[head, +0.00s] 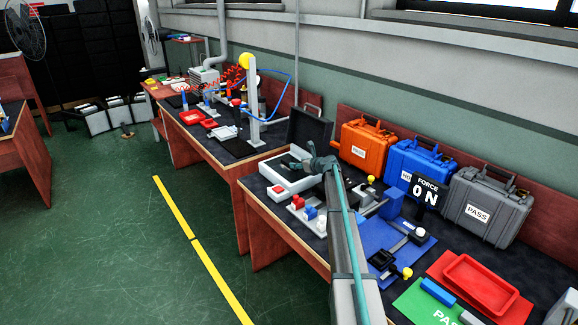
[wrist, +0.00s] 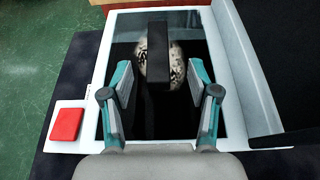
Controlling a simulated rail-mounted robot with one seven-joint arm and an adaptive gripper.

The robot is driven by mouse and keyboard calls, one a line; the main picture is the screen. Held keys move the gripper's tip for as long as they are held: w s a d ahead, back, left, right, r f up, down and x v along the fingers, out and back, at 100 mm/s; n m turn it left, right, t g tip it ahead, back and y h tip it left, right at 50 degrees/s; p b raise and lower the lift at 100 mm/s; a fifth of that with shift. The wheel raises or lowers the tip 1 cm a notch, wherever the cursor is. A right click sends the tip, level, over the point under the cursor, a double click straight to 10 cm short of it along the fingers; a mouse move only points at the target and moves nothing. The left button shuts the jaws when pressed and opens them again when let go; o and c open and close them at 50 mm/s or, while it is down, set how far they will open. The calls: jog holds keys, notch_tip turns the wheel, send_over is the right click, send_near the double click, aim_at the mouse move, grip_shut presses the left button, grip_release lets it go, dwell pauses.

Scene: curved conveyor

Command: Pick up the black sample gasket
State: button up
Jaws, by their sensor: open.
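A black oblong piece (wrist: 158,52), which looks like the sample gasket, shows in the wrist view between and just beyond my fingertips. It lies across a round, black-and-white speckled thing (wrist: 176,72) inside an open white case (wrist: 84,85) with a dark inside. My gripper (wrist: 160,78) is open, one teal finger on each side of the black piece, with gaps on both sides. I cannot tell its height above the piece. In the head view my gripper (head: 318,163) is over the white case (head: 290,187) on the bench, and the gasket is not clearly visible there.
The case's dark lid (head: 311,130) stands open behind it. A red block (wrist: 66,124) sits at the case's left side. Orange (head: 366,145), blue (head: 415,165) and grey (head: 485,205) cases line the wall.

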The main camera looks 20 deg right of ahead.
aim_at(289, 162)
jog(key=x, duration=0.2)
jog(key=shift+w+f, duration=0.2)
jog(key=shift+w, duration=0.05)
jog(key=p+x, duration=0.1)
jog(key=x, duration=0.3)
jog(key=shift+a+r+p, duration=0.15)
jog(key=shift+p, duration=0.25)
jog(key=shift+w+a+f, duration=0.1)
jog(key=shift+w+f, duration=0.25)
jog(key=shift+w, duration=0.1)
grip_shut()
